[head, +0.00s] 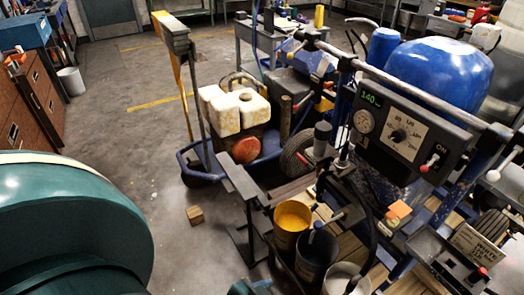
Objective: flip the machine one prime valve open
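A striping machine stands at the right, with a blue tank (440,75) and a dark control panel (400,137). The panel carries a green display reading 140, a round gauge (363,121), a dial (398,135) and a red-tipped toggle (430,162) beside the word ON. An orange block-like part (398,210) sits below the panel. I cannot tell which part is the prime valve or how it is set. Neither gripper's fingers show.
A yellow paint bucket (292,217), a dark bucket (316,255) and a pale bucket (345,280) stand before the machine. A blue-framed cart holds a white jug (235,108). The floor at left centre is mostly clear.

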